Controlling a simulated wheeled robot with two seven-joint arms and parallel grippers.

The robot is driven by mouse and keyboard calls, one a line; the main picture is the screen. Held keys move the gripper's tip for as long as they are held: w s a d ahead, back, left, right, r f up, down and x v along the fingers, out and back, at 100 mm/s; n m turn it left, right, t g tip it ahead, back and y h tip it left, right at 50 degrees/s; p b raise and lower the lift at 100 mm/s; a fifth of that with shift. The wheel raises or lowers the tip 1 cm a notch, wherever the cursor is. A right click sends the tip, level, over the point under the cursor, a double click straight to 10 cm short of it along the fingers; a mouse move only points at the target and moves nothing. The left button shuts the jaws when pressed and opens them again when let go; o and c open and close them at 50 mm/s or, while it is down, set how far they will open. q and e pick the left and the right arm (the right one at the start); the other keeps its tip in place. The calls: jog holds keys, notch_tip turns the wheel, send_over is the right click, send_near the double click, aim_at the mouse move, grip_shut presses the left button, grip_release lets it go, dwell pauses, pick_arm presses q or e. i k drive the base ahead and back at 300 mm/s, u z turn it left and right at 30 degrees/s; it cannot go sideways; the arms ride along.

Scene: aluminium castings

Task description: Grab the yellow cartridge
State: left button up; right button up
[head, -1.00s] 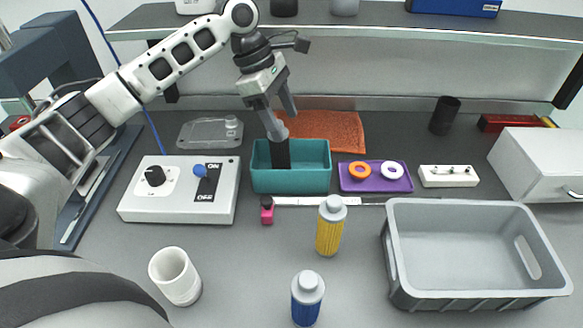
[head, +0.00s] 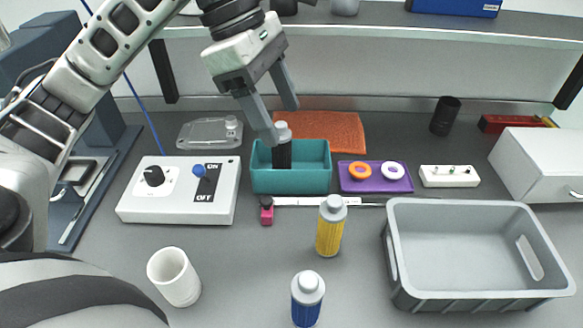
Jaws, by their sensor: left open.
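The yellow cartridge (head: 329,232) stands upright on the grey bench near the middle of the head view. It has a grey-white cap. My left gripper (head: 281,124) is open above the teal bin (head: 291,181), behind and to the left of the yellow cartridge and apart from it. A black cartridge (head: 283,154) with a grey-white cap stands in the teal bin just below the left fingertips. A blue cartridge (head: 307,299) stands upright in front of the yellow one. My right gripper is not in view.
A grey crate (head: 470,300) is at the right. A white cup (head: 174,277) and a switch box (head: 135,203) are at the left. A purple tray (head: 376,184) holds two rings.

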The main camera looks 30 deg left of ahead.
aim_at(333, 213)
jog(key=k, duration=1.5)
